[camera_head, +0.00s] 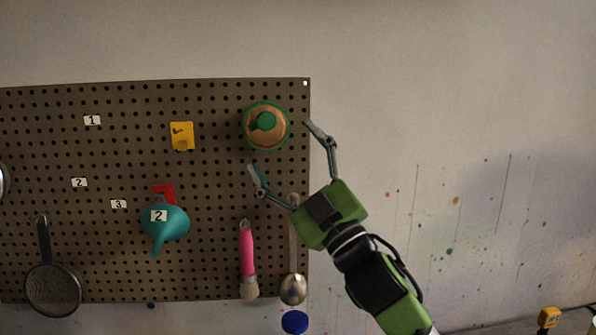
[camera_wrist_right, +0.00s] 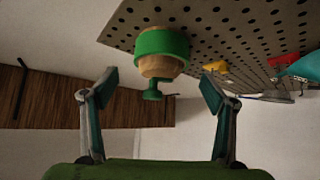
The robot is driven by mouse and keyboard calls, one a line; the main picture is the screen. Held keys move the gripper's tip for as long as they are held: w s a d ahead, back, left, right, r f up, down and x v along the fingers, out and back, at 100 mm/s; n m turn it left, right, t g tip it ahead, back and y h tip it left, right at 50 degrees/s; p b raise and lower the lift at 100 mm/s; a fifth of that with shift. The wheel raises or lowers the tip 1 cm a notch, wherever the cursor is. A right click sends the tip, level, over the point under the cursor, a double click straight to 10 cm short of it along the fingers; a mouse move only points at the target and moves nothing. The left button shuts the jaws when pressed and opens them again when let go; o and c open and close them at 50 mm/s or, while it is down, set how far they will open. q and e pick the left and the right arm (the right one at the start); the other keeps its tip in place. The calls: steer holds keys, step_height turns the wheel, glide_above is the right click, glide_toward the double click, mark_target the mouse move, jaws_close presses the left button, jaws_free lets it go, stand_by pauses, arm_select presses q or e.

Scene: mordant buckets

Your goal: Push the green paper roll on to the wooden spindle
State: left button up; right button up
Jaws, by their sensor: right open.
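The green paper roll (camera_head: 285,114) shows as a green ring around the round wooden spindle (camera_head: 251,124) at the pegboard's upper right. In the right wrist view the roll (camera_wrist_right: 161,43) is a wide green band near the board, and the wooden spindle (camera_wrist_right: 160,68) sticks out of it towards me. How far the roll sits along the spindle is hard to tell. My right gripper (camera_head: 279,146) is open and empty, its fingers spread apart below and right of the roll. My left gripper is not in view.
A blue lid (camera_head: 294,322) is below.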

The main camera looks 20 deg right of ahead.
steer(key=shift+v, duration=2.55)
